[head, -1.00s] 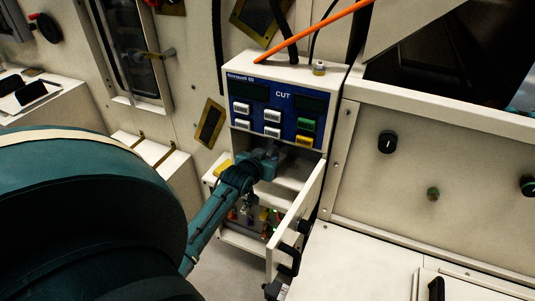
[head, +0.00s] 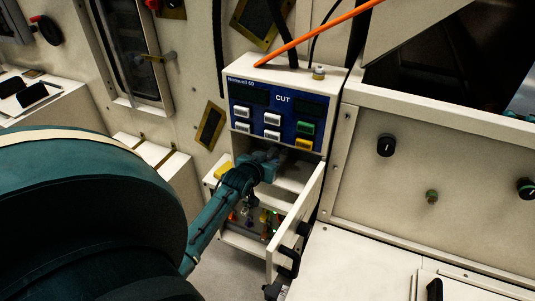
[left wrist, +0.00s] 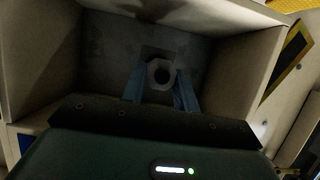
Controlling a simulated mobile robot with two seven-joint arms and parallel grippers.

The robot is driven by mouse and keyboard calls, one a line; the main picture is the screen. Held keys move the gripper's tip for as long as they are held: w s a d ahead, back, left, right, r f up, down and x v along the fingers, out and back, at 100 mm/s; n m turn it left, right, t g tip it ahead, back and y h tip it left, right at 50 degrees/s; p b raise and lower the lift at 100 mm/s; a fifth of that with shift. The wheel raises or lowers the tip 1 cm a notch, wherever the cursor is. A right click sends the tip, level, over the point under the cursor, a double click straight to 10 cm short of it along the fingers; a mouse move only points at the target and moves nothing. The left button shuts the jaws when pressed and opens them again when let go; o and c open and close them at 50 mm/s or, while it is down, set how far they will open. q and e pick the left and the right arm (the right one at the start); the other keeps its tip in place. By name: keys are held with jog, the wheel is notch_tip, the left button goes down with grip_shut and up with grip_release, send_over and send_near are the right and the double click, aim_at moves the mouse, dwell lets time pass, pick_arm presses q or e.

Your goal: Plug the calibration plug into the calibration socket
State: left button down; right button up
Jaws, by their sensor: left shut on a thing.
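My left gripper (head: 268,166) reaches into the open compartment below the blue panel of the white cabinet. In the left wrist view its two bluish fingers (left wrist: 160,90) are shut on a grey hexagonal piece with a round dark centre, which I take for the calibration plug (left wrist: 160,74). Just behind the plug, a darker square patch (left wrist: 157,51) shows on the compartment's grey back wall; it may be the calibration socket, mostly covered by the plug. I cannot tell whether the plug touches it. In the head view the plug is hardly visible.
The white cabinet (head: 335,84) has a blue button panel (head: 285,106) marked CUT. Its door (head: 297,222) stands open to the right of my left arm. Compartment walls (left wrist: 235,75) stand close on both sides. An orange cable (head: 315,33) crosses above the cabinet.

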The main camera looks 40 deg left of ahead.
aim_at(270, 154)
pick_arm(q)
jog(key=shift+w+a, duration=0.25)
jog(key=shift+w, duration=0.5)
jog(key=shift+w+a+b, duration=0.1)
jog(key=shift+w+b, duration=0.2)
jog(key=shift+w, duration=0.1)
jog(key=shift+w+a, duration=0.1)
jog(key=shift+w, duration=0.1)
pick_arm(e)
jog(key=shift+w+f, duration=0.1)
jog(key=shift+w, duration=0.25)
pick_arm(q)
jog(key=shift+r, duration=0.1)
pick_arm(e)
jog(key=shift+s, duration=0.15)
jog(key=shift+s, duration=0.15)
pick_arm(q)
jog(key=shift+p, duration=0.5)
pick_arm(e)
jog(key=shift+r, duration=0.35)
pick_arm(q)
jog(key=shift+w, duration=0.2)
pick_arm(e)
jog(key=shift+f, duration=0.1)
pick_arm(q)
jog(key=shift+w, duration=0.15)
jog(key=shift+a, duration=0.1)
pick_arm(e)
jog(key=shift+w, duration=0.25)
